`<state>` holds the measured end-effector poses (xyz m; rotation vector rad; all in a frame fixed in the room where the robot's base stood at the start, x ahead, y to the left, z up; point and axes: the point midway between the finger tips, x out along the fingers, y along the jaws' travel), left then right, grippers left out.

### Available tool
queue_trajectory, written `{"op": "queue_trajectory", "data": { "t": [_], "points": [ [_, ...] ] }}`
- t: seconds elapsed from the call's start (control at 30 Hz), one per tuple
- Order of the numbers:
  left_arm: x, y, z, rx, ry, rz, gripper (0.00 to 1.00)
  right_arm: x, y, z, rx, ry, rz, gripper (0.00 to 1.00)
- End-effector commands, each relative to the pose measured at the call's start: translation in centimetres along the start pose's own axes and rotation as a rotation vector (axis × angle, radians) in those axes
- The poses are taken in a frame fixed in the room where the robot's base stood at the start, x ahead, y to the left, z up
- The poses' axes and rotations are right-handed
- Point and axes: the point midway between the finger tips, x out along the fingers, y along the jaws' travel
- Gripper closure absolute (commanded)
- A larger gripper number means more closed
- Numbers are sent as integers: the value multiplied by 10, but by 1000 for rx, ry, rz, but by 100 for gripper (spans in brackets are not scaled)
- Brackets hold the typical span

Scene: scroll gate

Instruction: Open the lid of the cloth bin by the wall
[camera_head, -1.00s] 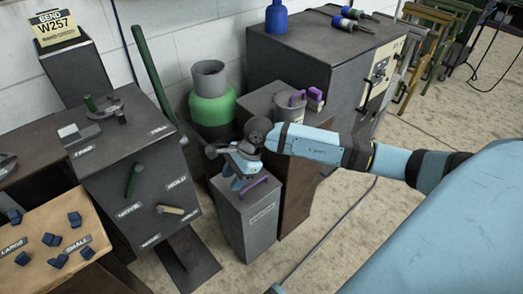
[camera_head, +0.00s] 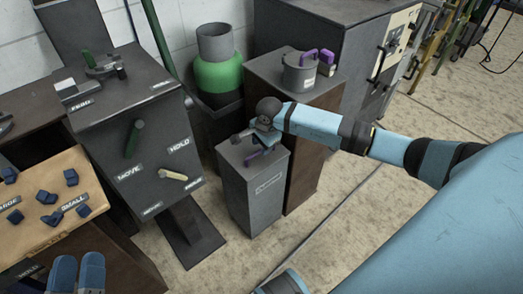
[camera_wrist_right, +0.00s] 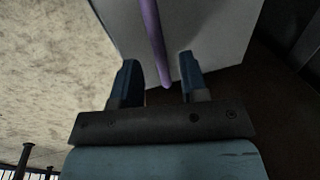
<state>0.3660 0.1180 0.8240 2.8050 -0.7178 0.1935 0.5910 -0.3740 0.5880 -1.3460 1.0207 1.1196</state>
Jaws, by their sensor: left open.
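The cloth bin (camera_head: 252,197) is a tall grey box with a label on its front, in the middle of the head view. Its lid looks shut, with a purple bar handle (camera_head: 267,157) on top. My right gripper (camera_head: 256,146) is over the bin top and partly hides the lid. In the right wrist view, the right gripper (camera_wrist_right: 160,80) is open. The purple handle (camera_wrist_right: 153,30) runs between its two fingers, with gaps on both sides. My left gripper (camera_head: 77,272) is open at the bottom left corner, away from the bin.
A brown cabinet (camera_head: 307,150) with a lidded grey pot (camera_head: 299,75) stands right behind the bin. A grey machine (camera_head: 140,130) with levers stands to the left, and a green cylinder (camera_head: 218,72) behind. A tray (camera_head: 40,225) of blue pieces is at left. Floor in front is clear.

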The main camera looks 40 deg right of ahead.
Motion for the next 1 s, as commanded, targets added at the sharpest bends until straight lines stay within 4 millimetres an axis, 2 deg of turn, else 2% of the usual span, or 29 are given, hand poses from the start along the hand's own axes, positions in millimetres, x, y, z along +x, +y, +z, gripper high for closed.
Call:
{"op": "queue_trajectory", "data": {
  "t": [0.03,0.2,0.5,0.67,0.7,1.0],
  "points": [
    [-1,-1,6,-1,-12,0,57,8,0,0,1,-1,1,60],
    [-1,-2,10,-3,-32,0,57,19,0,0,1,-1,1,60],
    [-1,-2,11,-3,-39,0,57,20,0,0,0,-1,1,60],
    [-1,-2,11,-3,-39,0,57,20,0,0,0,-1,1,97],
    [-1,-2,11,-3,-39,0,57,20,0,0,0,-1,1,100],
    [0,-1,7,-1,-31,0,57,16,-1,0,0,-1,13,100]
  ]
}}
